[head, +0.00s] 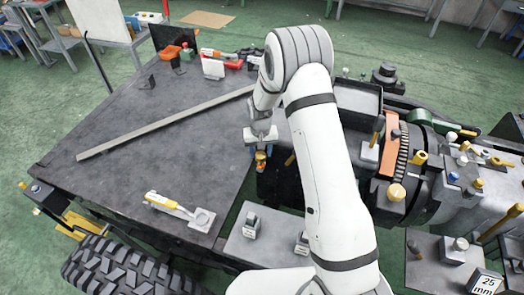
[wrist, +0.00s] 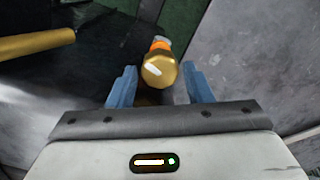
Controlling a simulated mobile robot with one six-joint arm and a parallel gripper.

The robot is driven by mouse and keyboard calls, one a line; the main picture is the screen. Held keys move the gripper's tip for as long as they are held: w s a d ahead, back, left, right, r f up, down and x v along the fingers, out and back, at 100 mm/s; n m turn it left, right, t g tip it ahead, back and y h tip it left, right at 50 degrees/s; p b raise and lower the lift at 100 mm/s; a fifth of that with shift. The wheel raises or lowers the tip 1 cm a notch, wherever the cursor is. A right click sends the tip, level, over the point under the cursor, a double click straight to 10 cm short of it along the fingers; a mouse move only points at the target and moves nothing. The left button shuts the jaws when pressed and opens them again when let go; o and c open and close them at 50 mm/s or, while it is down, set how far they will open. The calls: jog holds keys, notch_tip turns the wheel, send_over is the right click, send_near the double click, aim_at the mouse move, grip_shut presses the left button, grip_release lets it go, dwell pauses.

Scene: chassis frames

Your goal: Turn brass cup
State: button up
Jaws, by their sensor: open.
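My gripper (head: 260,148) hangs near the right edge of the dark table. In the wrist view my gripper (wrist: 160,80) has its two blue fingers apart. A round brass cup (wrist: 158,71) with a shiny end face shows between the fingers, with a gap on each side. An orange band and a pale blue bit show just beyond it. In the head view the brass cup (head: 261,166) is small and partly hidden below the fingers. I cannot tell how deep the fingers reach around it.
A brass rod (wrist: 35,44) lies left of the fingers in the wrist view. A long grey bar (head: 165,125) crosses the dark table (head: 120,110). A yellow-handled tool (head: 172,204) lies near the front. Machinery with several brass knobs (head: 396,192) crowds the right side.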

jog(key=shift+f, duration=0.5)
